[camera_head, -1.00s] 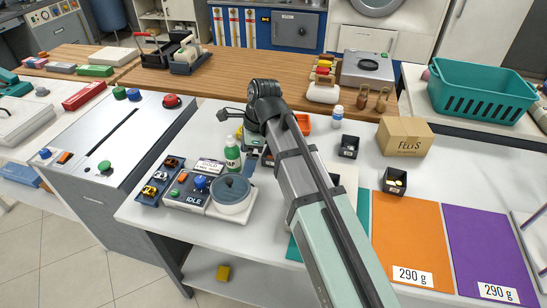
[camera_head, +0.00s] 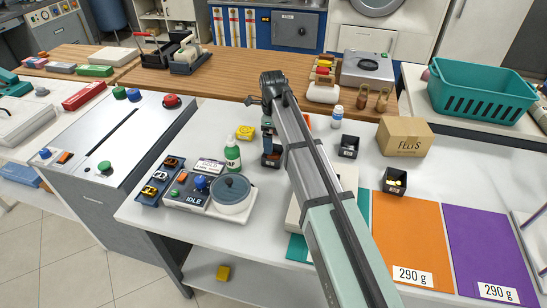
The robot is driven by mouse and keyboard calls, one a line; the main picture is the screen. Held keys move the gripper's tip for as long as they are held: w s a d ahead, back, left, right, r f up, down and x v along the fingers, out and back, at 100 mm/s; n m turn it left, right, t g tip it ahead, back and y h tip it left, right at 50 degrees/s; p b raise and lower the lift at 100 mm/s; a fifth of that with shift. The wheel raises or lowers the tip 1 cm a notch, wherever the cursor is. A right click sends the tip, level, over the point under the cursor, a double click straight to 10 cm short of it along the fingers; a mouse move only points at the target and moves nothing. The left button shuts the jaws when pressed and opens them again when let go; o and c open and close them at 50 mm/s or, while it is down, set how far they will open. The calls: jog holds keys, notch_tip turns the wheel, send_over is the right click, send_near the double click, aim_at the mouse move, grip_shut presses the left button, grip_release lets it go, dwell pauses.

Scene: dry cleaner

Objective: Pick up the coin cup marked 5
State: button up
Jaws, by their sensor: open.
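Several small black square cups stand on the white counter. One cup (camera_head: 271,161) is directly below my gripper (camera_head: 268,147), which points down and is open. I cannot tell whether the fingertips are around its rim or just above it. A second black cup (camera_head: 349,147) stands to the right of my arm, and a third cup (camera_head: 394,182) nearer the front right holds pale yellowish contents. The markings on the cups are too small to read, so I cannot tell which is marked 5.
A green-white bottle (camera_head: 233,155), a round grey-lidded device (camera_head: 232,193) and a yellow object (camera_head: 246,132) stand left of my gripper.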

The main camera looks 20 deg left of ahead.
aim_at(274, 152)
jog(key=shift+w+d+f, duration=0.1)
jog(key=shift+f, duration=3.55)
jog(key=c, duration=0.7)
jog(key=shift+r, duration=0.2)
